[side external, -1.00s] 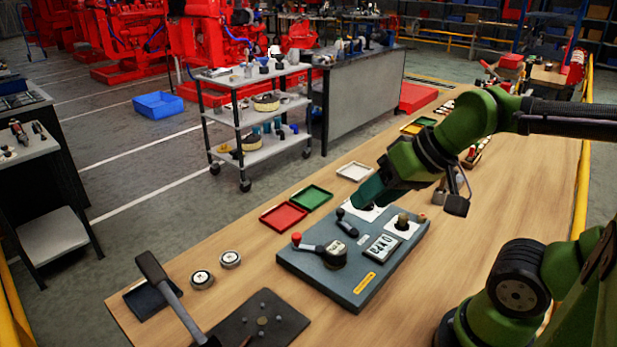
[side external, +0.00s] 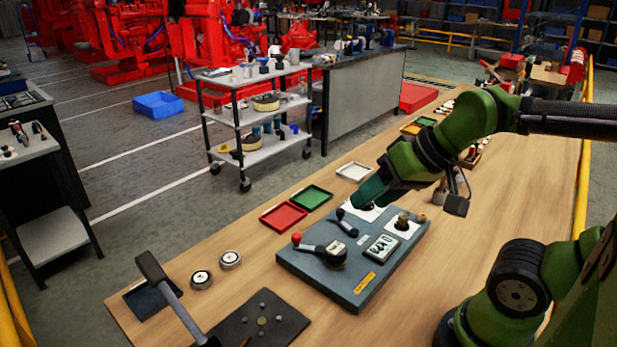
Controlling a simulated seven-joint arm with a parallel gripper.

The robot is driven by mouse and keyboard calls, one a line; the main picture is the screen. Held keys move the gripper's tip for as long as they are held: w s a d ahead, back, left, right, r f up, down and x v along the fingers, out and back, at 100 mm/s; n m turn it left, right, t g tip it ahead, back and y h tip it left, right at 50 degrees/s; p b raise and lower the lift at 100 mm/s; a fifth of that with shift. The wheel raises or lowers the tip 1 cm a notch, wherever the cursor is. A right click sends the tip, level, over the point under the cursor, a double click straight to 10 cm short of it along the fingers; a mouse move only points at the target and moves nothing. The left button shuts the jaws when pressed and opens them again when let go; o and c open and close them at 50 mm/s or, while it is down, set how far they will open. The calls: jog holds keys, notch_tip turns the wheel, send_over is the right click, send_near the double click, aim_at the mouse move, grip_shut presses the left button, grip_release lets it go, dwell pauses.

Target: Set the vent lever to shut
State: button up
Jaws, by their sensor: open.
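A blue-grey panel (side external: 312,272) lies on the wooden bench. At its left a lever with a red knob (side external: 297,239) runs to a dark round hub (side external: 335,254). Behind it is a smaller black lever (side external: 347,224), angled across the panel. I cannot tell which is the vent lever, and no shut mark is legible. My gripper (side external: 359,204) is open and empty, pointing down and left over the panel's back edge, close to the smaller lever. Its fingertips are small and partly hidden, and I cannot tell whether they touch anything.
The panel also carries a pale display plate (side external: 382,248) and a brass-coloured knob (side external: 403,220). Red (side external: 284,217), green (side external: 311,198) and white trays (side external: 354,172) lie behind it. The bench right of the panel is clear.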

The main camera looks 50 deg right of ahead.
jog(key=w+d+f+g, duration=0.1)
jog(key=w+d+g, duration=0.1)
jog(key=w+d, duration=0.3)
jog(key=n+g+h, duration=0.2)
jog(key=n+g, duration=0.3)
jog(key=n, duration=0.1)
send_over(341, 210)
notch_tip(341, 210, down, 17)
jog(key=shift+f, duration=0.2)
jog(key=shift+c, duration=0.3)
grip_shut()
